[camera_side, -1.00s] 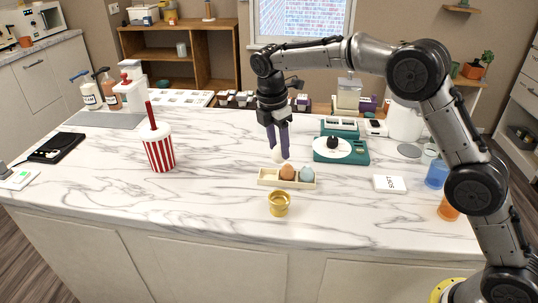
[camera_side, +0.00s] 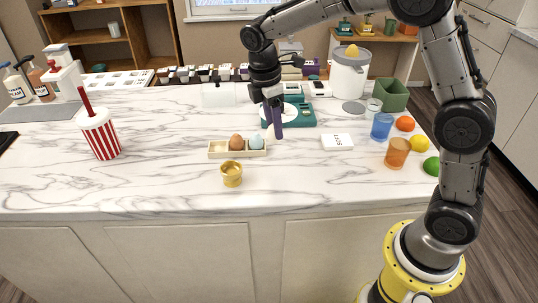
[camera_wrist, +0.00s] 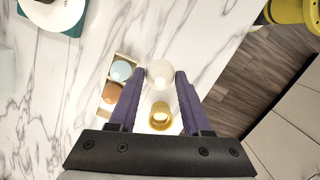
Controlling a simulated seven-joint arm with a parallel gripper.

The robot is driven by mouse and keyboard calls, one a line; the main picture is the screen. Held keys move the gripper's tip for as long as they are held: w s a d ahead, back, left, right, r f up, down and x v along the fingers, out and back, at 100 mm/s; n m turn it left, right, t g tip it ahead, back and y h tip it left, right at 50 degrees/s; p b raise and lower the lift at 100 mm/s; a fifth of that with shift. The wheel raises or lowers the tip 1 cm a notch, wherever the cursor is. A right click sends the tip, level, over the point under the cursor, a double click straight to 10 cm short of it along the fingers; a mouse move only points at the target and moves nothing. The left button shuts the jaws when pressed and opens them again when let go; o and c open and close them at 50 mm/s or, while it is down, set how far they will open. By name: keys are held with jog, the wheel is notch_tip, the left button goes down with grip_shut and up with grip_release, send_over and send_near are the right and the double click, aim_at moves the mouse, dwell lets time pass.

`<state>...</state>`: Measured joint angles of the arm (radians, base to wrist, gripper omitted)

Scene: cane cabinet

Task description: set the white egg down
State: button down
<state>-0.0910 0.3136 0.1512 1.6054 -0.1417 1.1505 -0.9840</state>
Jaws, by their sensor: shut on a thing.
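The white egg (camera_wrist: 160,73) is held between the two fingertips of my gripper (camera_wrist: 158,76) in the wrist view. In the side view my gripper (camera_side: 273,122) points down above the counter, and the egg (camera_side: 269,132) is mostly hidden by a finger. It appears just behind and right of the cream egg tray (camera_side: 223,156). The tray holds a brown egg (camera_side: 236,142) in the middle and a pale blue egg (camera_side: 256,142) at the right; its left compartment is empty. A gold egg cup (camera_side: 232,175) stands in front of the tray and looks empty.
A teal scale (camera_side: 300,116) with a round white plate stands behind my gripper. A white card (camera_side: 337,142), blue cup (camera_side: 382,126) and orange cup (camera_side: 397,153) are to the right. A striped cup (camera_side: 100,134) with a straw stands left. The counter's front is mostly clear.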

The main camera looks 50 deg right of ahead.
jog(key=f+m, duration=0.1)
jog(key=m, duration=0.1)
jog(key=d+f+m, duration=0.1)
jog(key=f+m, duration=0.1)
jog(key=m, duration=0.1)
jog(key=s+f+m, duration=0.1)
jog(key=f+m, duration=0.1)
jog(key=m, duration=0.1)
jog(key=shift+d+g+y, duration=0.25)
jog(key=shift+g+y, duration=0.15)
jog(key=m, duration=0.3)
jog(key=shift+a+f+y, duration=0.15)
jog(key=shift+f+y, duration=0.15)
jog(key=shift+f, duration=0.1)
jog(key=shift+w+a+m, duration=0.1)
jog(key=shift+w+m, duration=0.15)
jog(key=shift+m, duration=0.75)
